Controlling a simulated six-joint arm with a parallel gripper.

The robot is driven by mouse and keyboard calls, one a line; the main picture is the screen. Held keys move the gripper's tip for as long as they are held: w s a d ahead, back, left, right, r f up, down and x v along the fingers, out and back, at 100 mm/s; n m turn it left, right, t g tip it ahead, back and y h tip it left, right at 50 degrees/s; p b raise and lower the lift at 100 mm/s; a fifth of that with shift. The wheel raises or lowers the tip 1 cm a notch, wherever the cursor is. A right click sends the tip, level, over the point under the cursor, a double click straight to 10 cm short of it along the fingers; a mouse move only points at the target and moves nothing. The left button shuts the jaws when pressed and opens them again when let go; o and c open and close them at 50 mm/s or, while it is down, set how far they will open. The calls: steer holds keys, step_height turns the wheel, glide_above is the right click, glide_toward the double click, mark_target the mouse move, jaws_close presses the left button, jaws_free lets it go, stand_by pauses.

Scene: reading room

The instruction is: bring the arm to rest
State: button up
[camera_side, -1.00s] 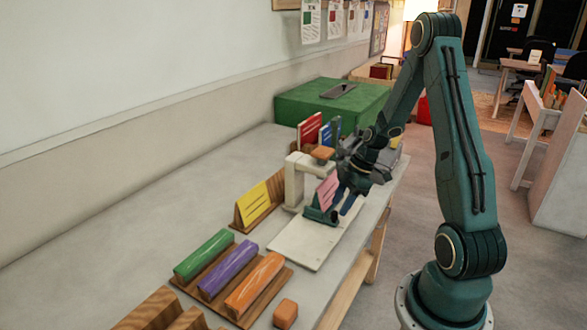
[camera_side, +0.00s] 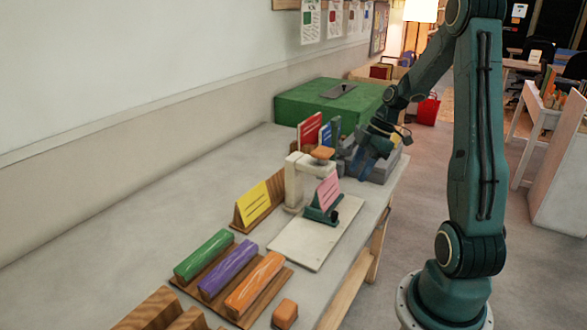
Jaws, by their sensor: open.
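My arm is the dark green one at the right. My gripper (camera_side: 352,166) is open, with its blue-tipped fingers near the far end of the table. It is above and behind a pink card (camera_side: 327,191), which stands tilted in a small dark green holder (camera_side: 322,213). The gripper is apart from the card, and I see nothing between its fingers. The holder sits on a pale board (camera_side: 305,245), beside a cream stand with an orange top (camera_side: 296,182).
A yellow card (camera_side: 254,203) stands in a wooden rack. Green, purple and orange blocks (camera_side: 228,268) lie on a wooden tray in front. A small orange block (camera_side: 285,313) lies near the edge. Red and blue cards (camera_side: 310,130) and a green box (camera_side: 325,105) are behind. The table's left is clear.

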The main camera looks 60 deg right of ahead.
steer(key=w+a+r+m+h, duration=0.1)
steer(key=a+r+m, duration=0.1)
steer(key=a+r, duration=0.4)
steer(key=a+r+m+h, duration=0.1)
steer(key=a+r, duration=0.3)
steer(key=a, duration=0.4)
steer(key=s+a+r+m+t, duration=0.1)
steer(key=s+a+r+m, duration=0.1)
steer(key=s+a, duration=0.3)
steer(key=s+a+r+m+t+h, duration=0.1)
steer(key=s+a+r+m, duration=0.1)
steer(key=s+a+m, duration=0.2)
steer(key=shift+s+a+r, duration=0.35)
steer(key=shift+s+a, duration=0.5)
steer(key=shift+a, duration=0.95)
